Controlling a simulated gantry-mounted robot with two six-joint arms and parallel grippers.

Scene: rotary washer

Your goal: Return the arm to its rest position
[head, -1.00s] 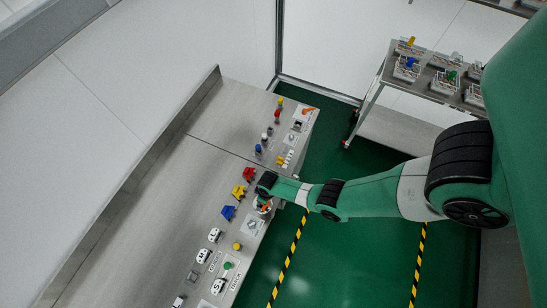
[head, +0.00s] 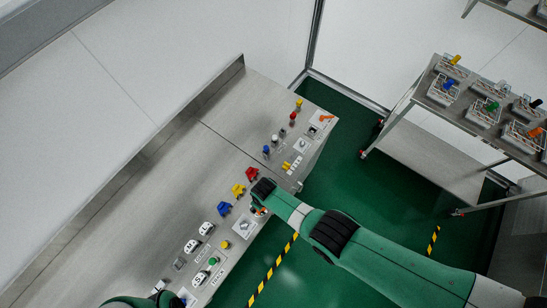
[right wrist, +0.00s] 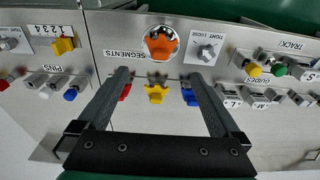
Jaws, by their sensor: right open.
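My right arm reaches in from the lower right in the head view, its black wrist joint (head: 263,188) low over the panel edge. In the right wrist view my right gripper (right wrist: 160,75) is open, with nothing between its fingers. Just beyond the fingertips an orange part (right wrist: 160,45) sits in a round opening; a bit of it also shows in the head view (head: 261,211). Red (right wrist: 125,92), yellow (right wrist: 156,93) and blue (right wrist: 189,94) segments show between or beside the fingers. A green part of my left arm shows at the head view's bottom edge; its gripper is out of view.
The metal bench (head: 150,200) carries knobs, pegs and labelled panels along its front edge. A TIGHT/LOOSE knob (right wrist: 206,53) is right of the orange part. A metal shelf cart (head: 420,150) with several small fixtures stands at the right. Green floor (head: 340,175) lies between.

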